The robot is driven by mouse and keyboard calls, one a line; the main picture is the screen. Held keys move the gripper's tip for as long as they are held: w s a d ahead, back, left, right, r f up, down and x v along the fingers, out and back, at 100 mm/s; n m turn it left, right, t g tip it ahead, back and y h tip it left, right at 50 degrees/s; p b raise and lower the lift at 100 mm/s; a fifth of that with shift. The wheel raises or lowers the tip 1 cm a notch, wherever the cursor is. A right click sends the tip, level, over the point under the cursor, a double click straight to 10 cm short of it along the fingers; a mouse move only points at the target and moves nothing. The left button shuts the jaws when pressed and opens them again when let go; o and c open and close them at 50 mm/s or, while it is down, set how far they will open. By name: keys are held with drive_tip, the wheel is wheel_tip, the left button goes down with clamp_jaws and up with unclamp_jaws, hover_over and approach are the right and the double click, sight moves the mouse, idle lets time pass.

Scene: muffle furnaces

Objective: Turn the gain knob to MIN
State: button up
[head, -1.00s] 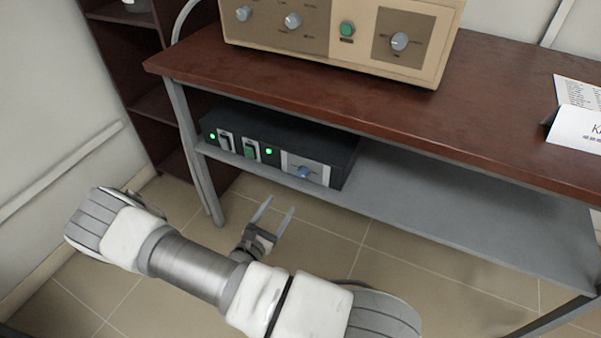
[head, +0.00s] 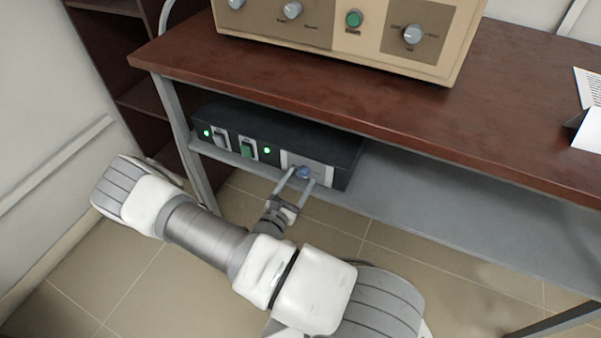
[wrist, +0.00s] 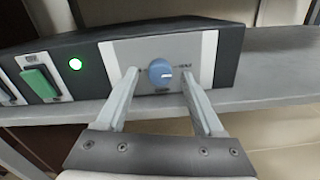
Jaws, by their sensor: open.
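A blue knob (wrist: 161,72) sits on a light panel (wrist: 203,47) at the right end of a dark box's front. Its white pointer mark points right in the wrist view, toward small lettering too blurred to read surely. My gripper (wrist: 157,76) is open, with one finger on each side of the knob. A gap shows between each finger and the knob in that view; I cannot tell the depth of the fingertips. In the head view, the knob (head: 303,172) shows between the fingertips of my gripper (head: 302,179).
The dark box (head: 285,130) with green switch (head: 247,148) and lit green lamps stands on a grey lower shelf (head: 430,207). A brown tabletop (head: 330,85) overhangs it and carries a beige instrument (head: 345,55). A grey table leg (head: 178,130) stands left.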

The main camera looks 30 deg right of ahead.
drive_tip(key=shift+w+d, duration=0.35)
drive_tip(key=shift+d, duration=0.1)
clamp_jaws()
